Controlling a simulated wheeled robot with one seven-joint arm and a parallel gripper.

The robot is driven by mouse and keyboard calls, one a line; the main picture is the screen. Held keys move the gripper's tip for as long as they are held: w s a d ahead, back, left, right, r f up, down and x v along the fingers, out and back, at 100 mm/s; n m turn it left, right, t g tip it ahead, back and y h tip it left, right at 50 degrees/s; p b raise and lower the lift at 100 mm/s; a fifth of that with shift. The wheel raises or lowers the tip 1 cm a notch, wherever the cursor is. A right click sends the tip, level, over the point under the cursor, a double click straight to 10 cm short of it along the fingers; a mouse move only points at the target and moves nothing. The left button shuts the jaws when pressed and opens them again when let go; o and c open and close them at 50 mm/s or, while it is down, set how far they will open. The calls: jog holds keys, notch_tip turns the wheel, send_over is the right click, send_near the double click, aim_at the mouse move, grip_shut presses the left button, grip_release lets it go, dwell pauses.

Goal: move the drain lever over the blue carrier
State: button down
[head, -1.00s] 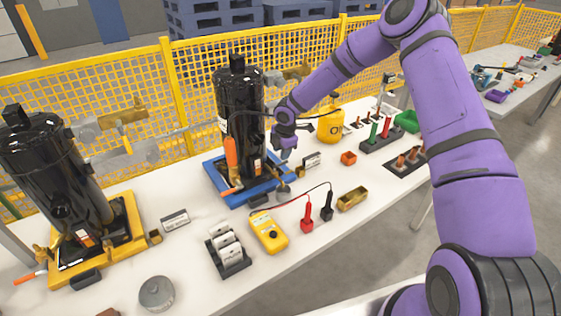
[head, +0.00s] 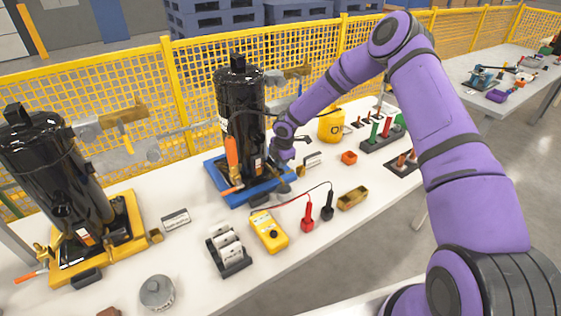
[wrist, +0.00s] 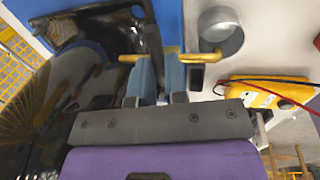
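The blue carrier (head: 213,178) bears an upright black compressor (head: 240,105). In the wrist view, part of the blue carrier (wrist: 88,9) shows at the top left. My gripper (head: 289,168) is low beside the compressor, at the carrier's right side. In the wrist view, my gripper (wrist: 162,60) has its two blue-grey fingers close together. A brass-coloured bar (wrist: 200,57) shows on both sides of them; I cannot tell whether it is gripped. An orange-ended lever (head: 232,189) lies at the carrier's front left. I cannot tell which of these is the drain lever.
A yellow multimeter (head: 269,231) with red and black probes lies in front of the carrier. A yellow carrier (head: 130,215) with another compressor stands at the left. A brass-coloured tray (head: 353,198) and an orange cup (head: 349,158) are to the right. Yellow fencing (head: 200,60) runs behind.

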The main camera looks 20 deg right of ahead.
jog(key=shift+s+m, duration=0.1)
jog(key=shift+m, duration=0.2)
jog(key=shift+s+a+m+h, duration=0.1)
jog(key=shift+s+m+h, duration=0.15)
jog(key=shift+m, duration=0.95)
jog(key=shift+s+m+h, duration=0.2)
jog(key=shift+m, duration=1)
jog(key=shift+s+a+m+h, duration=0.1)
jog(key=shift+s+m+h, duration=0.15)
jog(key=shift+m, duration=0.95)
jog(key=c, duration=1.1)
grip_release()
jog(key=shift+c, duration=0.2)
jog(key=shift+r, duration=0.1)
notch_tip(320, 180, up, 10)
jog(key=s, duration=0.2)
jog(key=shift+a+r, duration=0.25)
jog(key=shift+a, duration=0.1)
